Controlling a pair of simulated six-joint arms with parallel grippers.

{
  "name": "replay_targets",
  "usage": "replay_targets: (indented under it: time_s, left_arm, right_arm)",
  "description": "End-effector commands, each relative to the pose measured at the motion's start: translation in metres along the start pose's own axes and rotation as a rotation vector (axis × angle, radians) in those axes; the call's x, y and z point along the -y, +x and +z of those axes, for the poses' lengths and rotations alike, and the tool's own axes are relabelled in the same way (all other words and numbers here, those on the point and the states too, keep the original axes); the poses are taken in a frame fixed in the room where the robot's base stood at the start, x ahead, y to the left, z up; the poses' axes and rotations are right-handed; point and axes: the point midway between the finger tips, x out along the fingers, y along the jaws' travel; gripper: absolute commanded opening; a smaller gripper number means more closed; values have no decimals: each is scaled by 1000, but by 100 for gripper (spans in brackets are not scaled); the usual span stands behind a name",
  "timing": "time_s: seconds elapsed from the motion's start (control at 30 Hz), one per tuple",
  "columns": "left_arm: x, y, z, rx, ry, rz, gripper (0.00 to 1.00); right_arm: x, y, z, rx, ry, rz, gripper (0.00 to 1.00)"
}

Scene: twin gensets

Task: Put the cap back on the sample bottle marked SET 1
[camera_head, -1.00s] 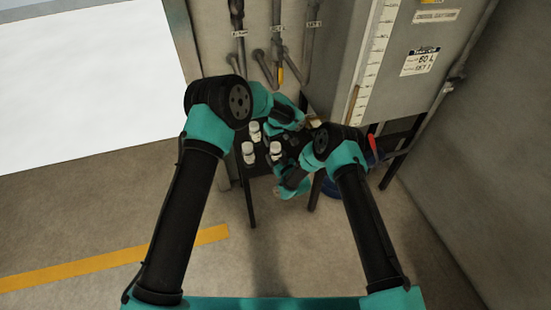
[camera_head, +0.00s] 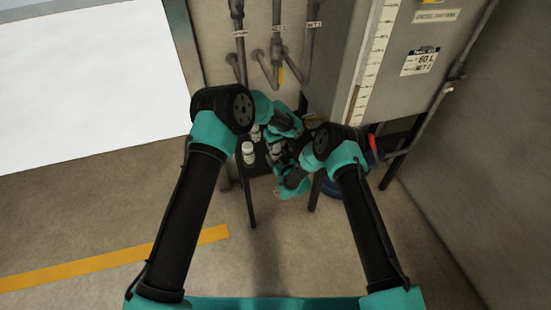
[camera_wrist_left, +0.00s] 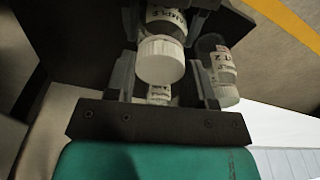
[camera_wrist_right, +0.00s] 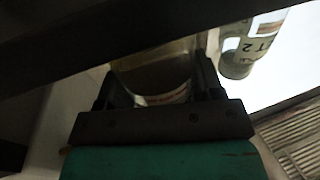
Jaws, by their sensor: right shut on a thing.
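My left gripper (camera_wrist_left: 165,75) is open, its fingers on either side of a white ribbed cap (camera_wrist_left: 160,60). The cap appears to sit on a bottle with a SAMPLE label (camera_wrist_left: 166,20); its set number is hidden. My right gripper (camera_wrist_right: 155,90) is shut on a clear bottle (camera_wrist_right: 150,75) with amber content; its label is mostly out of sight. A bottle with a label ending in "T 2" (camera_wrist_left: 222,65) stands beside the left fingers. It also shows in the right wrist view (camera_wrist_right: 250,45). In the head view, both grippers meet over the small stand and hide much of it.
A dark small stand (camera_head: 259,170) holds white-capped bottles, one (camera_head: 248,153) at its left front. Pipes with valves (camera_head: 270,65) run down the wall behind. A grey tank (camera_head: 420,75) with a level scale and a 60 L SET 1 label stands at the right.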

Motion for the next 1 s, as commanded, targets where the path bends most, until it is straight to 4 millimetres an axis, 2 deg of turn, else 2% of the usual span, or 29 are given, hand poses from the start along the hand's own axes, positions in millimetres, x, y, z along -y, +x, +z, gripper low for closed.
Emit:
replay_targets:
  time_s: [0.03, 0.3, 0.57, 1.0]
  left_arm:
    - [0, 0, 0, 0, 0, 0, 42]
    - [0, 0, 0, 0, 0, 0, 19]
    - [0, 0, 0, 2, 102, 13, 19]
    - [1, 0, -1, 3, 619, 77, 19]
  right_arm:
    - [0, 0, 0, 0, 0, 0, 0]
    - [0, 0, 0, 0, 0, 0, 0]
    - [0, 0, 0, 0, 0, 0, 0]
    - [0, 0, 0, -1, 0, 1, 0]
